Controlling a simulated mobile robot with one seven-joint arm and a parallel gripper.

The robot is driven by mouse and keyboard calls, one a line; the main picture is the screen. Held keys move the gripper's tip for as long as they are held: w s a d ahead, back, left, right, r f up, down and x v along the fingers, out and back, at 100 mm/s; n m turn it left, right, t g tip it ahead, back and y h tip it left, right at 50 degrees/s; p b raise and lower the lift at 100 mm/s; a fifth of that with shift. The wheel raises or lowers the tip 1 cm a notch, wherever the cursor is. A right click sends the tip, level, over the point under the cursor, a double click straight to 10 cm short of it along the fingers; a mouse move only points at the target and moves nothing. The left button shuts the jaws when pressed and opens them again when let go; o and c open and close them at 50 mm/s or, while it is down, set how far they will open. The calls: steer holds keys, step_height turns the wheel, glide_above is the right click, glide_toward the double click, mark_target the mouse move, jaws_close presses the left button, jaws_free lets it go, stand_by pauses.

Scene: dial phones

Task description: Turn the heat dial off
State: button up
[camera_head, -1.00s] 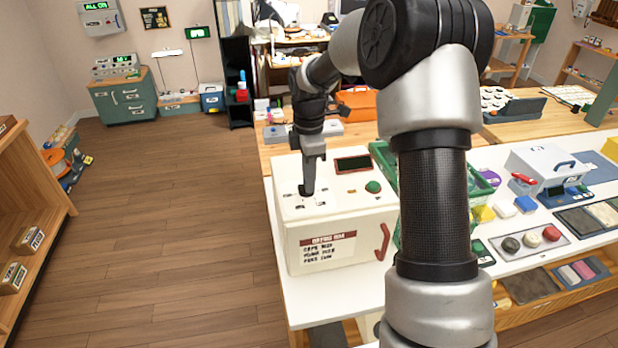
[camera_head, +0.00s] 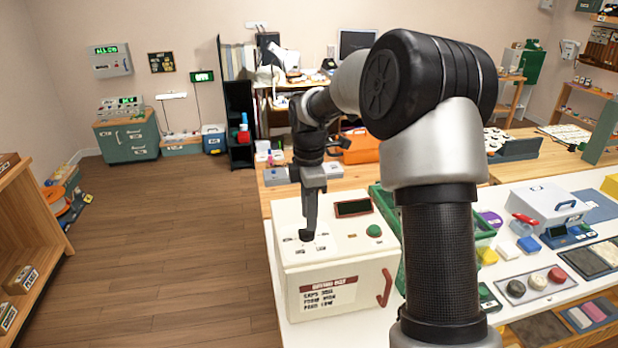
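A white box-shaped appliance (camera_head: 335,262) stands at the near left end of the white table. Its top face has a dark display (camera_head: 353,208), a green button (camera_head: 374,231) and small labels around a dark dial spot. A red-headed label and a red handle (camera_head: 385,288) are on its front. My gripper (camera_head: 307,232) points down onto the labelled part of the top face, at or just above the dial. The fingertips cover the dial, so its pointer and setting are hidden. I cannot tell whether the fingers are closed on it.
A green basket (camera_head: 386,200) stands right beside the appliance, partly behind my arm. A tray of round pieces (camera_head: 535,283) and a white case (camera_head: 545,207) lie farther right on the table. An orange case (camera_head: 362,148) is behind. The floor at left is clear.

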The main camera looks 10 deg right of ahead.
step_height(320, 180, up, 14)
stand_by(0.3)
steer(key=shift+r, duration=0.1)
steer(key=s+r+m+t, duration=0.1)
steer(key=s+r+m, duration=0.15)
steer(key=s, duration=0.25)
steer(key=s+a+r+m+t+h, duration=0.1)
steer(key=s+m, duration=0.3)
steer(key=s, duration=0.1)
steer(key=s+r+m+t, duration=0.1)
steer(key=s+r+m, duration=0.15)
steer(key=s, duration=0.35)
steer(key=s+f+m+t, duration=0.1)
steer(key=s+f+m, duration=0.1)
steer(key=s+m, duration=0.2)
steer(key=s+f+m+t+y, duration=0.1)
steer(key=s+f+m, duration=0.2)
steer(key=s, duration=0.6)
steer(key=shift+d+f+m+t, duration=0.25)
steer(key=shift+f+m+t, duration=0.1)
steer(key=shift+m, duration=0.75)
